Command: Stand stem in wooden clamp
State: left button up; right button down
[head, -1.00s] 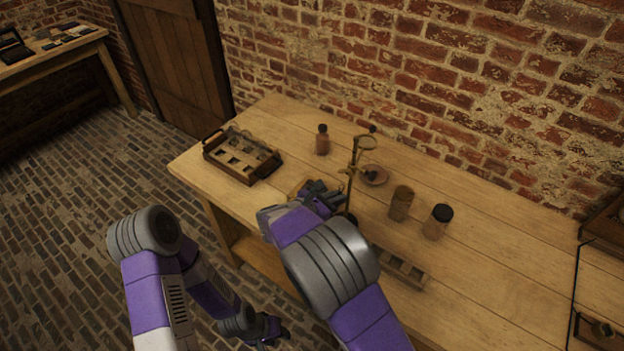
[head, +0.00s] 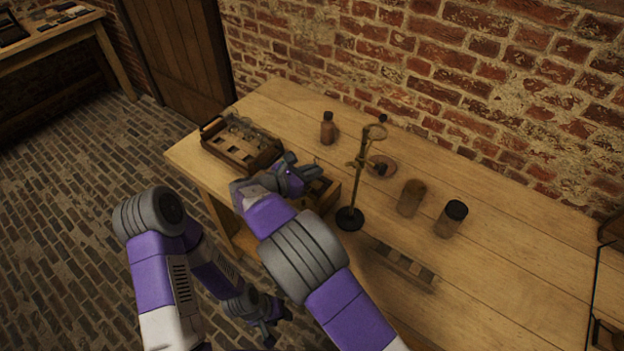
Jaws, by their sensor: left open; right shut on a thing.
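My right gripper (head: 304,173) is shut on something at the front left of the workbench. The thing in it is too small and hidden by the fingers to make out; I cannot tell the stem apart. A small wooden piece (head: 326,197) shows beside and below the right gripper, mostly covered by it; I cannot tell whether it is the wooden clamp. My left gripper (head: 270,330) is open and empty, low in front of the bench and away from everything on it.
A wooden crate (head: 213,149) with glass pieces stands at the left. A metal ring stand (head: 350,217) rises right of my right gripper. A small bottle (head: 327,130), a brown jar (head: 411,198), a dark-lidded jar (head: 451,219) and a slotted wooden rack (head: 405,267) stand around.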

jog(key=shift+f, duration=1.3)
jog(key=shift+f, duration=0.15)
jog(key=c, duration=1.2)
grip_release()
jog(key=shift+c, duration=0.2)
